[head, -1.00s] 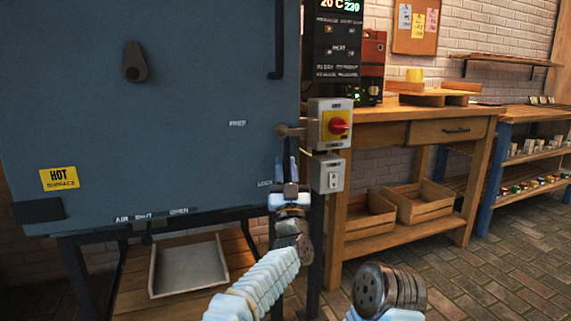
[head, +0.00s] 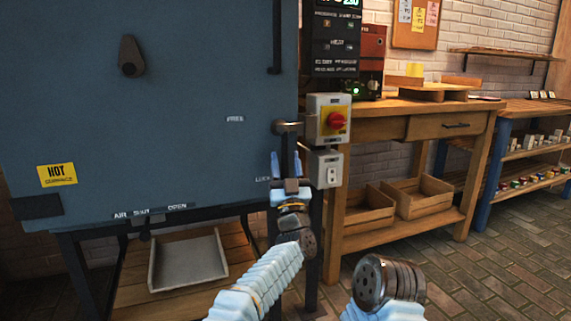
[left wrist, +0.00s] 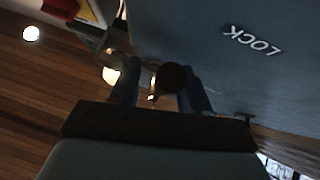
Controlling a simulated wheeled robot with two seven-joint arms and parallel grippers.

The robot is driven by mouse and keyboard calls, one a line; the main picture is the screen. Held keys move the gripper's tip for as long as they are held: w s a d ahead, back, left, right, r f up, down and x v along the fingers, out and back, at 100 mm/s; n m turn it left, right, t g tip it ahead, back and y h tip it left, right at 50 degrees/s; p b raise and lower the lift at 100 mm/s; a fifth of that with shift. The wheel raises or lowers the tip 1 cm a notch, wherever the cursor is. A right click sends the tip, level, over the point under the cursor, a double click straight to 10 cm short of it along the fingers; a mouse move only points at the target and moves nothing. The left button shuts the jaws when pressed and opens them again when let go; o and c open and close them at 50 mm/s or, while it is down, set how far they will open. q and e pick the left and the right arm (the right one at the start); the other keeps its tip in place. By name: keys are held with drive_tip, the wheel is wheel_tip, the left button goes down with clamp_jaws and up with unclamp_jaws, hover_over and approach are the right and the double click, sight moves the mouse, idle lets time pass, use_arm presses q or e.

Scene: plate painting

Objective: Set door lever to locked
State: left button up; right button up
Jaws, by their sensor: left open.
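The door lever (head: 288,127) is a metal bar with a round end at the right edge of the blue-grey kiln door (head: 180,80). The FREE label (head: 235,119) is on the door left of the lever, and the LOCK label (head: 262,180) is lower down. My left gripper (head: 286,163) is open, with its fingers pointing up just below the lever in the head view. In the left wrist view, the lever's dark round knob (left wrist: 173,78) appears between the open fingers (left wrist: 157,88); contact cannot be told. My right gripper is out of view.
A switch box (head: 328,118) with a red knob and an outlet box (head: 326,170) stand close right of the lever. A dark vertical handle (head: 277,40) is above. A wooden workbench (head: 380,122) with crates is to the right.

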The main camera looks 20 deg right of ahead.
use_arm(q)
drive_tip(key=shift+s+f+b, duration=0.25)
drive_tip(key=shift+f+b, duration=0.25)
drive_tip(key=shift+b+v, duration=0.8)
drive_tip(key=shift+v, duration=0.3)
drive_tip(key=b, duration=0.1)
approach(286, 171)
drive_tip(key=shift+v, duration=0.9)
drive_tip(key=shift+s, duration=0.1)
